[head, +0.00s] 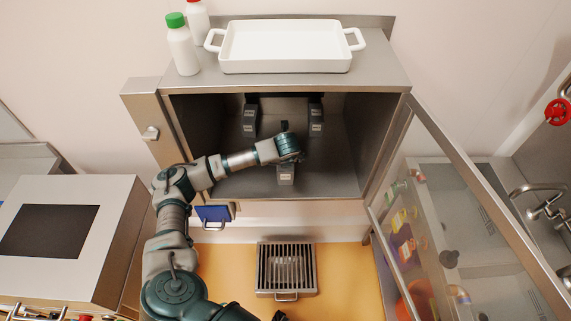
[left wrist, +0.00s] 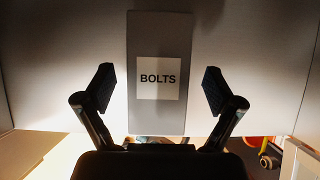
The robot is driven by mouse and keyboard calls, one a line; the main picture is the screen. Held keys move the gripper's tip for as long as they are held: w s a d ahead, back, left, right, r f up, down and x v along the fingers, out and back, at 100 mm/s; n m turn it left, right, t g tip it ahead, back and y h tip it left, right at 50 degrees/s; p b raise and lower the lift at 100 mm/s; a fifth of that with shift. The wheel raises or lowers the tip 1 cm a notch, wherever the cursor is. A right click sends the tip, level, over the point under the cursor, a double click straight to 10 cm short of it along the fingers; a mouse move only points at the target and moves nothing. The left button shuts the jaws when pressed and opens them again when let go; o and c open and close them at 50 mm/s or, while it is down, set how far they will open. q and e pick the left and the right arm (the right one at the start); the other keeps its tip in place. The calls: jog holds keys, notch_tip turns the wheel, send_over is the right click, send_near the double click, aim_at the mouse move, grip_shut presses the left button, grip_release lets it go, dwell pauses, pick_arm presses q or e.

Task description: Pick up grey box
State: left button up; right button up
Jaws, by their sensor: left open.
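A grey box (left wrist: 158,30) with a white label reading "BOLTS" fills the middle of the left wrist view. In the head view a grey box (head: 286,175) with a pale label stands near the front of the open cabinet, partly hidden by my left gripper (head: 287,158). In the left wrist view my left gripper (left wrist: 158,90) is open, with one finger on each side of the box. Clear gaps show between the fingers and the box sides.
Two more labelled dark grey boxes stand deeper in the cabinet, one at left (head: 250,119) and one at right (head: 316,121). The glass door (head: 450,210) is swung open to the right. A white tray (head: 285,66) and bottles (head: 181,50) stand on top.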

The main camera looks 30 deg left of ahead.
pick_arm(q)
jog(key=shift+w+a+f, duration=0.15)
jog(key=shift+w+f, duration=0.05)
jog(key=shift+f, duration=0.2)
jog(key=shift+a, duration=0.15)
jog(key=shift+f+b, duration=0.25)
jog(key=shift+b, duration=0.25)
dwell(0.4)
jog(key=c, duration=1.5)
jog(key=shift+o, duration=0.2)
